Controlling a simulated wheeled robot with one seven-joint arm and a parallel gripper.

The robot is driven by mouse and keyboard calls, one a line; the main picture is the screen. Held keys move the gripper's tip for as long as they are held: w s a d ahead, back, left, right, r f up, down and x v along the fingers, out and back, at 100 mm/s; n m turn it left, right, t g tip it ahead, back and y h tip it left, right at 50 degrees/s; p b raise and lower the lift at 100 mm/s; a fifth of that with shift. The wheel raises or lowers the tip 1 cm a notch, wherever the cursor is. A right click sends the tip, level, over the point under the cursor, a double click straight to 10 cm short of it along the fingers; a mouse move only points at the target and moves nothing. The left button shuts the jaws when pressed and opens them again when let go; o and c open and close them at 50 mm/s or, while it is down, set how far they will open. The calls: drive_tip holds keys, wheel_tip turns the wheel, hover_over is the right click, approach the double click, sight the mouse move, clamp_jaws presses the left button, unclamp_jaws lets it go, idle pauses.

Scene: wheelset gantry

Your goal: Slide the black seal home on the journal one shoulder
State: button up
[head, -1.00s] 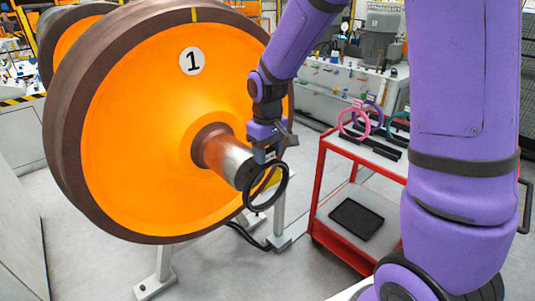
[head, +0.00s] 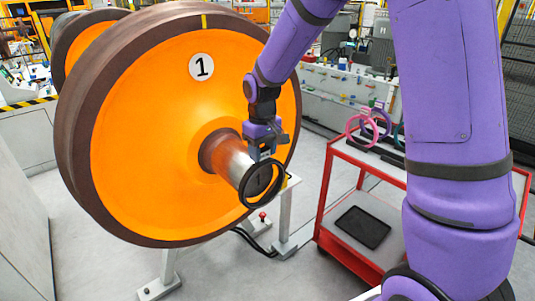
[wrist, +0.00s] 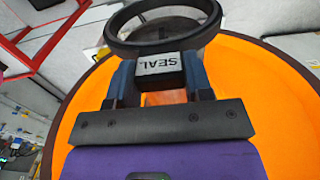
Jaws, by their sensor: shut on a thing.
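The black seal ring (head: 283,184) hangs from my gripper (head: 264,152) at the free end of the metal journal (head: 229,162). The journal sticks out of the orange wheel marked 1 (head: 150,130). In the head view the ring overlaps the journal's end face; I cannot tell whether it is around the end or just in front of it. In the wrist view my gripper (wrist: 160,70) is shut on the seal's grey tab, lettered SEAL (wrist: 160,65), and the ring (wrist: 118,40) stands beyond the fingertips. The shoulder contact is not visible.
A red cart (head: 322,205) stands to the right, with pink (head: 352,130), purple and teal rings on its top and a black tray (head: 362,227) on its lower shelf. A grey stand (head: 287,215) is below the journal.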

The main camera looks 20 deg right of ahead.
drive_tip(key=shift+w+a, duration=0.1)
drive_tip(key=shift+w, duration=0.3)
drive_tip(key=shift+w+a, duration=0.7)
drive_tip(key=shift+w, duration=1.45)
drive_tip(key=shift+w+a, duration=0.7)
drive_tip(key=shift+w, duration=1.4)
drive_tip(key=shift+w+a, duration=0.7)
drive_tip(key=shift+w, duration=1.45)
idle(1.2)
